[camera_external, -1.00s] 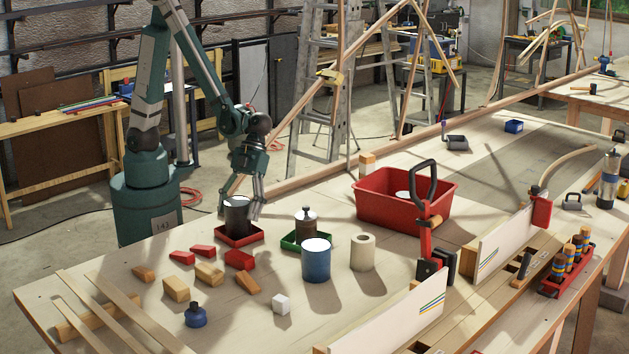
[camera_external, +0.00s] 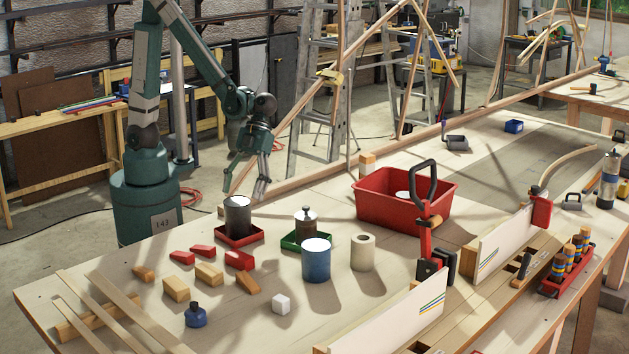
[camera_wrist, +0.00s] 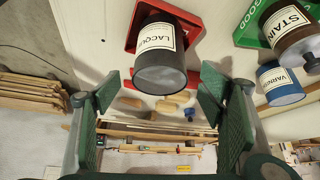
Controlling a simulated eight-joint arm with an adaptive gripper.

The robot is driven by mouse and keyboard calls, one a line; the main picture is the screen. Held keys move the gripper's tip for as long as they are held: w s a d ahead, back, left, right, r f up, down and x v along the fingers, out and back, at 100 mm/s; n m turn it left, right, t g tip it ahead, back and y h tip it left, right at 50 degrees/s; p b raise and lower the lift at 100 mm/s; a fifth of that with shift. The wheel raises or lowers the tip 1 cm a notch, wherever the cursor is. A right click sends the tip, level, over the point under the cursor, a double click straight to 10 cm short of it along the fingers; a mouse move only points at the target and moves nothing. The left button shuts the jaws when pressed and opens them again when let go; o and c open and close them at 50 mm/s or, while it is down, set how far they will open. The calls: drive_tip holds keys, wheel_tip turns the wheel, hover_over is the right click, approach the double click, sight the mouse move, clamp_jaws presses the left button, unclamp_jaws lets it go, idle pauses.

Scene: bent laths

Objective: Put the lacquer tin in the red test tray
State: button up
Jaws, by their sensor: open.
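The lacquer tin (camera_external: 238,216) is a dark cylinder with a light grey top. It stands upright in the small red test tray (camera_external: 254,237). In the wrist view the tin (camera_wrist: 160,68) shows a white label starting "LACQ", and the red tray (camera_wrist: 131,38) shows behind it. My gripper (camera_external: 247,187) is open and empty, just above the tin, with its fingers apart from it. In the wrist view the spread fingers of my gripper (camera_wrist: 160,112) have nothing between them. The tin hides part of the tray floor.
The green tray (camera_external: 290,243), marked "GOOD" in the wrist view, holds the brown stain tin (camera_external: 306,224). The blue varnish tin (camera_external: 316,262) and a cream roll (camera_external: 363,252) stand to the right. Red and wooden blocks lie in front. A big red crate (camera_external: 385,207) stands behind.

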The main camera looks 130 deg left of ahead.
drive_tip(key=shift+v, duration=2.65)
drive_tip(key=s+d+r+n+t+y, duration=0.5)
drive_tip(key=s+d+r+n, duration=0.5)
drive_tip(key=n, duration=0.4)
drive_tip(key=shift+r+y, duration=0.55)
drive_tip(key=shift+y, duration=0.05)
